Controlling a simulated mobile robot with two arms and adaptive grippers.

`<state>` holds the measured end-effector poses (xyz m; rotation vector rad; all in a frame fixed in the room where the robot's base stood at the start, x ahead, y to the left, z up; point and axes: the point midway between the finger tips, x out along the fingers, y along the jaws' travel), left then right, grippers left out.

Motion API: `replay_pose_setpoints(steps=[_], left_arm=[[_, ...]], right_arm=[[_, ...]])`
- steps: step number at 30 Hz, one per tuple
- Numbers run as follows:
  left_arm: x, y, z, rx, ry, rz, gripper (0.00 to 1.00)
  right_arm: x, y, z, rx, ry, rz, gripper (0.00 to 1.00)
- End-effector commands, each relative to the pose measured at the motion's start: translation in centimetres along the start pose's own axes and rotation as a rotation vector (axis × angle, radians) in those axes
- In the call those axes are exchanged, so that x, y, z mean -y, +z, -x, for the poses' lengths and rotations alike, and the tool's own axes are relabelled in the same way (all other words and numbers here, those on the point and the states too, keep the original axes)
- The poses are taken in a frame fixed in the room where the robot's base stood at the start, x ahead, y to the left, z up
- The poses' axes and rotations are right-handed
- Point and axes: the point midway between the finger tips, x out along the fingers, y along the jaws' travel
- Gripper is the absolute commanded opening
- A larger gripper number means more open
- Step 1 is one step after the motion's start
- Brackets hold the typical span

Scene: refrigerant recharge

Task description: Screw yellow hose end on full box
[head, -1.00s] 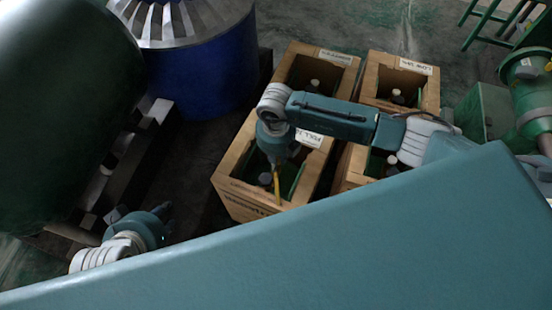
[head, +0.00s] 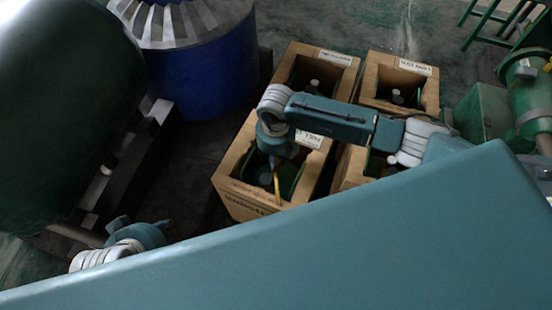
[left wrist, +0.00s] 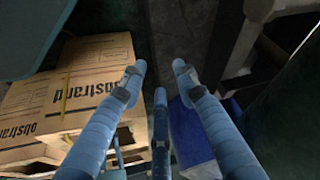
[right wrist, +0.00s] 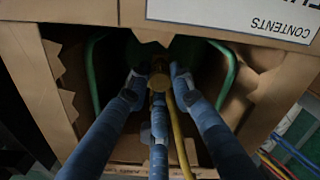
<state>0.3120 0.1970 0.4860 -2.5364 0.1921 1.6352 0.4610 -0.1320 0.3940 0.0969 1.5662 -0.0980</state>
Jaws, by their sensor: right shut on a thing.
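The yellow hose (right wrist: 179,135) runs down from there. Green bottle parts (right wrist: 195,50) show behind; whether the end sits on the bottle's valve is hidden. My left gripper (left wrist: 160,75) is empty with its fingers apart, low at the left in the head view (head: 150,232).
Several other crates (head: 372,88) with bottles stand behind and beside the full box. A blue drum (head: 205,80) and a large dark green tank (head: 60,100) stand at the left. Cardboard boxes (left wrist: 75,90) show in the left wrist view. Green pipework (head: 530,95) is at the right.

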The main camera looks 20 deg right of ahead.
Motion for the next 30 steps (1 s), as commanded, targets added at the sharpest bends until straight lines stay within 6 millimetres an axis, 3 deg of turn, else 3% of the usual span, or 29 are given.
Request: replay_pose_setpoints(steps=[14, 15, 17, 26, 30], left_arm=[[0.2, 2.0, 0.7, 0.083, -0.003, 0.002, 0.3], [0.2, 2.1, 0.7, 0.087, -0.004, 0.002, 0.3], [0.2, 2.1, 0.7, 0.086, -0.004, 0.002, 0.3], [0.3, 2.0, 0.6, 0.083, -0.006, -0.001, 0.3], [0.3, 2.0, 0.6, 0.083, -0.005, 0.0, 0.3]], right_arm=[[-0.1, -0.4, -0.2, -0.009, 0.0, -0.082, 0.0], [-0.1, -0.4, -0.3, -0.009, 0.0, -0.08, 0.3], [-0.1, -0.4, -0.3, -0.008, 0.0, -0.08, 0.42], [0.0, -0.1, 0.0, -0.003, 0.0, -0.08, 0.44], [0.0, 0.0, 1.1, -0.001, 0.001, -0.08, 0.44]])
